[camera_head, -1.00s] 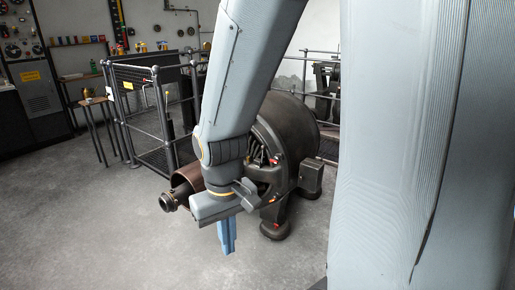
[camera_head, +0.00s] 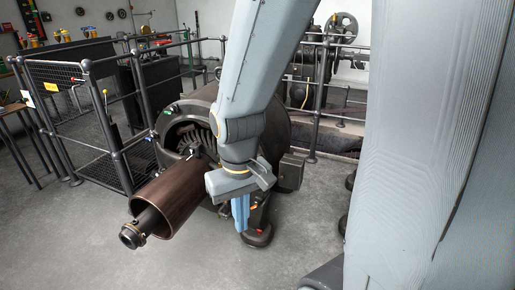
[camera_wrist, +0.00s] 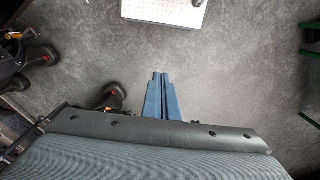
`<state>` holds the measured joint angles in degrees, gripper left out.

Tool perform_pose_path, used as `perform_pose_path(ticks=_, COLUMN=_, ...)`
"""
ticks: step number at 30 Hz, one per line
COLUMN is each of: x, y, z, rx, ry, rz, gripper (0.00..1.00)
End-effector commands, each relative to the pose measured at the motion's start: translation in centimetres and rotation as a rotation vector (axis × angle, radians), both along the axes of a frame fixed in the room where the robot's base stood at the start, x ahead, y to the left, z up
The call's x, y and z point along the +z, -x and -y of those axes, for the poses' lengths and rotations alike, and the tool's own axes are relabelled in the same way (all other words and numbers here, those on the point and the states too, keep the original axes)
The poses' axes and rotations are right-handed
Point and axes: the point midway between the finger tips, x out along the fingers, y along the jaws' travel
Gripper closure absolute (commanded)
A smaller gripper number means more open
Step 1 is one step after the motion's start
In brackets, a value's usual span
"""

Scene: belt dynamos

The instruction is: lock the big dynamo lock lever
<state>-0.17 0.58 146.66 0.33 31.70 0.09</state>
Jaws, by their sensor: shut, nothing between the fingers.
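The big dynamo (camera_head: 278,125) stands in the middle of the head view, a dark round housing on feet with a brown drum (camera_head: 175,195) and shaft reaching out to the front left. My gripper (camera_head: 240,222) points down in front of its right side, with the blue fingers shut and empty. In the wrist view the shut fingers (camera_wrist: 160,80) point over bare floor. No lock lever can be made out for certain; my arm hides part of the dynamo front. Dynamo feet (camera_wrist: 40,56) show at the left of the wrist view.
A railing with mesh panels (camera_head: 75,90) stands to the left of the dynamo. More machinery (camera_head: 335,50) stands behind a rail at the back. A light perforated plate (camera_wrist: 165,8) lies ahead in the wrist view. The floor in front (camera_head: 80,245) is clear.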

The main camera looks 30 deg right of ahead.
Motion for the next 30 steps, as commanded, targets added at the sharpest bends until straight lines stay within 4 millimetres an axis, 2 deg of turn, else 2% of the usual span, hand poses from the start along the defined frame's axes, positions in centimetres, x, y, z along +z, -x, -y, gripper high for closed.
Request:
perform_pose_path(ticks=10, x=-0.1, y=-0.2, z=0.1, rx=-0.006, ry=0.001, rz=0.004, gripper=1.0)
perform_pose_path(ticks=11, x=-0.3, y=-0.6, z=0.2, rx=-0.016, ry=0.003, rz=0.01, gripper=1.0)
perform_pose_path(ticks=14, x=-1.6, y=-3.4, z=1.4, rx=-0.096, ry=0.011, rz=0.063, gripper=1.0)
perform_pose_path(ticks=17, x=-3.9, y=-9.1, z=3.8, rx=-0.26, ry=0.015, rz=0.174, gripper=1.0)
perform_pose_path(ticks=20, x=-6.8, y=-16.7, z=7.3, rx=-0.483, ry=-0.013, rz=0.336, gripper=1.0)
perform_pose_path(ticks=21, x=-7.9, y=-19.9, z=8.9, rx=-0.578, ry=-0.039, rz=0.405, gripper=1.0)
perform_pose_path(ticks=23, x=-9.5, y=-24.3, z=11.3, rx=-0.716, ry=-0.091, rz=0.509, gripper=1.0)
perform_pose_path(ticks=24, x=-10.5, y=-27.1, z=12.8, rx=-0.798, ry=-0.139, rz=0.573, gripper=1.0)
perform_pose_path(ticks=27, x=-12.9, y=-33.4, z=16.9, rx=-1.001, ry=-0.289, rz=0.723, gripper=1.0)
perform_pose_path(ticks=30, x=-15.1, y=-38.5, z=20.7, rx=-1.179, ry=-0.485, rz=0.843, gripper=1.0)
